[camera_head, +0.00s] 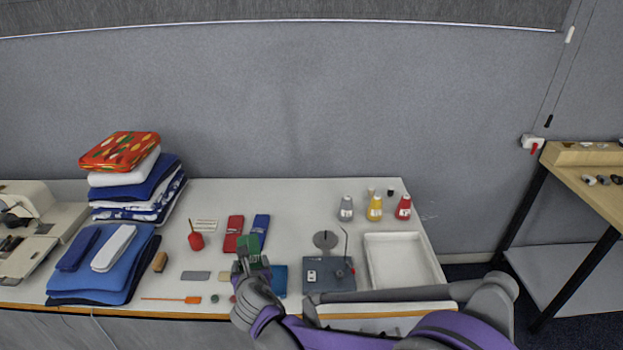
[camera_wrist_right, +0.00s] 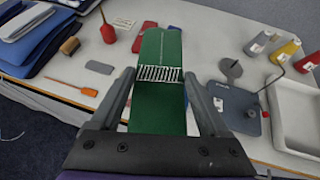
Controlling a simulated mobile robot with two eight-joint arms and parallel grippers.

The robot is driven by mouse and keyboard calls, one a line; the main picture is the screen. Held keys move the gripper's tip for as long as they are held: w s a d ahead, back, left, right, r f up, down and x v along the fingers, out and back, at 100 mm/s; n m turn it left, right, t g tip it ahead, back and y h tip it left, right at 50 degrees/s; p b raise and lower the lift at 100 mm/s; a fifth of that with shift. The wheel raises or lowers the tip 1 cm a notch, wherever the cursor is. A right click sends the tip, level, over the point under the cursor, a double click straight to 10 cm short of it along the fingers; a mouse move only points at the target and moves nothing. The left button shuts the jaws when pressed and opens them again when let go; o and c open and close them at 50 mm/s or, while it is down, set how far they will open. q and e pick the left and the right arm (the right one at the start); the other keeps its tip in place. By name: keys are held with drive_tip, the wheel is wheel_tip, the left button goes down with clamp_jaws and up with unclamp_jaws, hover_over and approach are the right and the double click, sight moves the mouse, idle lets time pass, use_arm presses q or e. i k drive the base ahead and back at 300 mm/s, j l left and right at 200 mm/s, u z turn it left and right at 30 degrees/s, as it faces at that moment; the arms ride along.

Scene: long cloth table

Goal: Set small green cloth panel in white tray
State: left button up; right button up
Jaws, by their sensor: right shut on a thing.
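The small green cloth panel (camera_head: 251,244) is held in my right gripper (camera_head: 250,268), above the front middle of the table. In the right wrist view the panel (camera_wrist_right: 158,110) stands long between the two grey fingers, with a row of white stripes across it. The fingers of my right gripper (camera_wrist_right: 160,88) are shut on it. The white tray (camera_head: 402,262) is empty and lies to the right of the gripper, apart from it. It also shows at the right edge of the right wrist view (camera_wrist_right: 300,118). My left gripper is not in view.
A grey device (camera_head: 328,276) with a disc and thin post stands between gripper and tray. Small bottles (camera_head: 375,208) stand behind the tray. Red (camera_head: 233,234) and blue (camera_head: 260,226) folded pieces lie behind the gripper. Folded cloth stacks (camera_head: 135,190) stand left.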

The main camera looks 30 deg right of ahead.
sight(399, 266)
drive_tip(key=k+l, duration=0.1)
drive_tip(key=l, duration=0.2)
drive_tip(key=k+l, duration=0.1)
drive_tip(key=l, duration=0.15)
drive_tip(key=k+l, duration=0.1)
drive_tip(key=l, duration=0.2)
drive_tip(key=i+l, duration=0.1)
drive_tip(key=l, duration=0.45)
drive_tip(key=i+l, duration=0.1)
drive_tip(key=l, duration=0.4)
